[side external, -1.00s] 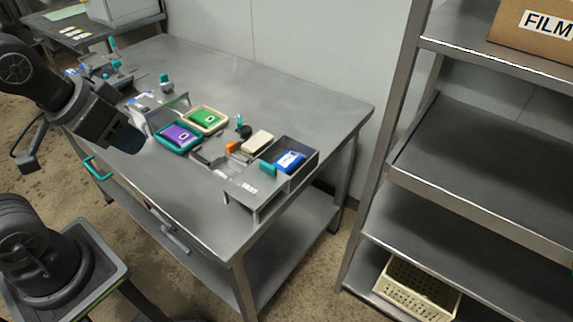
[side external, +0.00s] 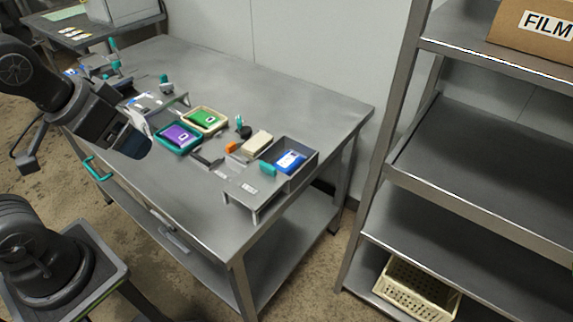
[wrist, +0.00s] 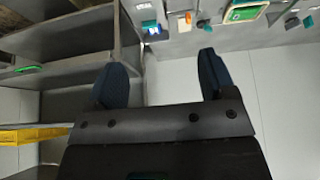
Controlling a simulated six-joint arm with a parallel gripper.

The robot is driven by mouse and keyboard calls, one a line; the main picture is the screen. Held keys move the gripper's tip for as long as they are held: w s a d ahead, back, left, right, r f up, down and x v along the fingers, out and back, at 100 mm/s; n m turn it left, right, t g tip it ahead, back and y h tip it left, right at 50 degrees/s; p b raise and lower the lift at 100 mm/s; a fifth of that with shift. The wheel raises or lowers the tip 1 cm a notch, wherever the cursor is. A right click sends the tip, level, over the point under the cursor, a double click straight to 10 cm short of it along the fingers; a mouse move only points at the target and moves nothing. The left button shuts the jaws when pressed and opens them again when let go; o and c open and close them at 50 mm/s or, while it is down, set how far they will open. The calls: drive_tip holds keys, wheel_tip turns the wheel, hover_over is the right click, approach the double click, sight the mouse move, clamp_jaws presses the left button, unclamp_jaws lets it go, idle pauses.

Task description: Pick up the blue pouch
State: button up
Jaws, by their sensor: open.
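The blue pouch (side external: 290,162) has a white label and lies in a grey open bin (side external: 304,178) near the right end of the steel table. In the wrist view the blue pouch (wrist: 152,27) shows small near the top. My gripper (side external: 140,140) is at the table's left front side in the side view, well apart from the pouch. In the wrist view its two dark fingers (wrist: 162,75) stand wide apart with nothing between them.
A purple pouch (side external: 177,136) in a teal tray and a green pouch (side external: 205,118) in a cream tray lie left of the bin. A cream block (side external: 257,142) and an orange piece (side external: 231,147) sit between. A steel shelf rack (side external: 480,150) stands right. The table's back is clear.

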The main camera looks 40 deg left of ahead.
drive_tip(key=g, duration=0.6)
hover_over(287, 161)
wheel_tip(287, 161, down, 15)
drive_tip(key=f, duration=0.7)
drive_tip(key=shift+w+a, duration=0.15)
drive_tip(key=shift+a, duration=0.05)
drive_tip(key=shift+d+f, duration=0.15)
drive_tip(key=shift+f, duration=3.05)
drive_tip(key=shift+c, duration=0.4)
